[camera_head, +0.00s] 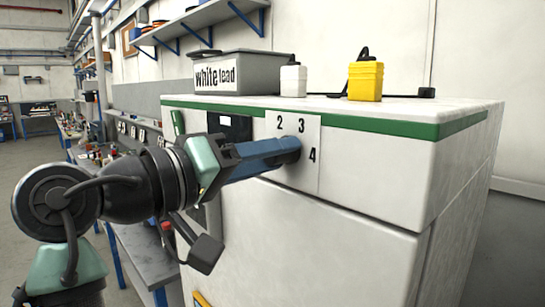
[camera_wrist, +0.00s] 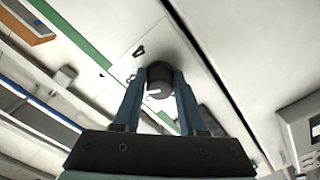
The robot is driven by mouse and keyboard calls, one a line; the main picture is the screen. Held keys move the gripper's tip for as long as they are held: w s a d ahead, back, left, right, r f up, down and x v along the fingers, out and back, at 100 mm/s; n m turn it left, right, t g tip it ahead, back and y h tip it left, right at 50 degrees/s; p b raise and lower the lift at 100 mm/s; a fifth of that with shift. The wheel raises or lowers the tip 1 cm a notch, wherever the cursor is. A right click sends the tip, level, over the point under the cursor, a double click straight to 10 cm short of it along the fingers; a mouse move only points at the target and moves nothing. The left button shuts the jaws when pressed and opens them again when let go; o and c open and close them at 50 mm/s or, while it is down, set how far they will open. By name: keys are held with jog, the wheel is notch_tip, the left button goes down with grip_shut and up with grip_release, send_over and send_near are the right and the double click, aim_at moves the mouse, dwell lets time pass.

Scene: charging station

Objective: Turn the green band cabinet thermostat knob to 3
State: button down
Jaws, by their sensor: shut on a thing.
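The white cabinet (camera_head: 370,180) has a green band (camera_head: 395,126) along its top edge. A pale dial plate (camera_head: 304,178) on its front shows the numerals 2, 3 and 4 around a dark round knob (camera_head: 293,149). My gripper (camera_head: 284,153) reaches from the left, with its blue fingers shut on the knob. In the wrist view the knob (camera_wrist: 160,80) sits between the two fingertips (camera_wrist: 161,85), and a short white mark shows on its face. I cannot tell which numeral the mark points to. The fingers hide part of the plate.
A grey "white lead" box (camera_head: 240,73), a white bottle (camera_head: 293,79) and a yellow container (camera_head: 365,80) stand on the cabinet top. A dark display panel (camera_head: 229,125) is left of the plate. A workbench (camera_head: 148,258) runs along the left behind my arm.

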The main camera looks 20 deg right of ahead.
jog(key=shift+c, duration=2.3)
grip_release()
jog(key=b+v, duration=0.3)
jog(key=v, duration=1)
